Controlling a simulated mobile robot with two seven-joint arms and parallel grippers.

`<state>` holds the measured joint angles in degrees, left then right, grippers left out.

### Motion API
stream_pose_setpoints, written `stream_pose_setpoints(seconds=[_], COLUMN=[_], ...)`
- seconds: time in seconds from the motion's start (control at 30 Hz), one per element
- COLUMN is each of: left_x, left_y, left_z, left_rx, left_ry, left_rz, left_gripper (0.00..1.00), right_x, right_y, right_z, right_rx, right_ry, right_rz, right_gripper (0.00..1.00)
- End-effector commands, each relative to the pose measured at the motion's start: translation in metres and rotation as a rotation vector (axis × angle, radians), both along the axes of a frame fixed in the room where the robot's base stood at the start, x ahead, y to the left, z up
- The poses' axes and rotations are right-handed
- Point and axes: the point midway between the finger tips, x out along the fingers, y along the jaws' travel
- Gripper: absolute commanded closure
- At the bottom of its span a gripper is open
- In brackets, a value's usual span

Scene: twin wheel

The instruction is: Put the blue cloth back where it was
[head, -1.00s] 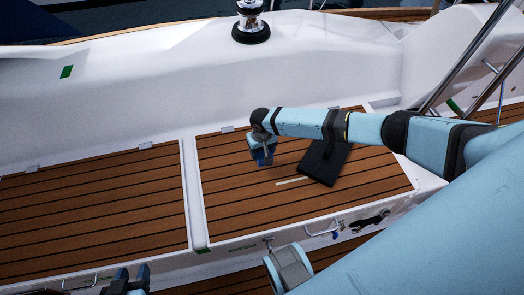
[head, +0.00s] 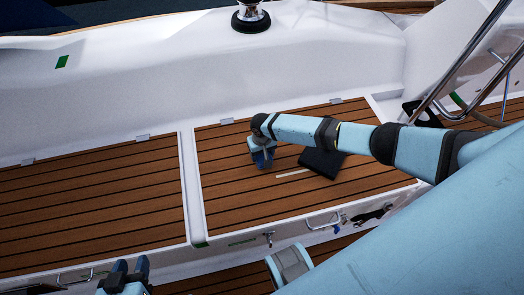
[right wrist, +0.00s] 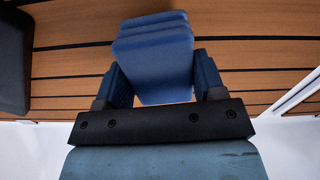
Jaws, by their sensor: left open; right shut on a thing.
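The blue cloth (right wrist: 153,62) is a folded blue stack between the fingers of my right gripper (right wrist: 160,80) in the right wrist view. My right gripper is shut on it. In the head view the right gripper (head: 262,160) is over the right-hand teak seat panel (head: 235,190), and only a little blue shows there; I cannot tell whether the cloth touches the wood. My left gripper (head: 128,272) is open and empty at the bottom left, in front of the seat edge.
A black flat object (head: 322,163) lies on the teak right of my right gripper, next to a pale strip (head: 294,174). A white divider (head: 191,185) separates the two seat panels. The left panel (head: 90,205) is clear. Steel rails (head: 470,65) stand at the right.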

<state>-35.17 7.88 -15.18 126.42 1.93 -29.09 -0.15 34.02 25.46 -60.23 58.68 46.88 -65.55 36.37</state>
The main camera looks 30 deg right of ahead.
Motion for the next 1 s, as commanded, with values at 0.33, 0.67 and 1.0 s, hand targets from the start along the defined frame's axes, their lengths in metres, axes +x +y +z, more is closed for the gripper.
stream_pose_setpoints(seconds=[0.33, 0.67, 1.0], left_x=[0.001, 0.001, 0.000], left_y=[0.000, 0.002, 0.002], left_z=[0.003, 0.001, -0.006], left_rx=[-0.005, -0.002, 0.001], left_ry=[-0.009, -0.008, -0.001], left_rz=[-0.001, 0.001, 0.002], left_gripper=[0.57, 0.57, 0.57], right_x=[0.000, 0.000, 0.000], right_y=[0.000, 0.000, 0.001], right_z=[-0.006, -0.008, -0.014], right_rx=[0.000, 0.000, 0.001], right_ry=[0.000, 0.000, 0.001], right_rz=[0.000, 0.000, 0.000], right_gripper=[0.60, 0.60, 0.60])
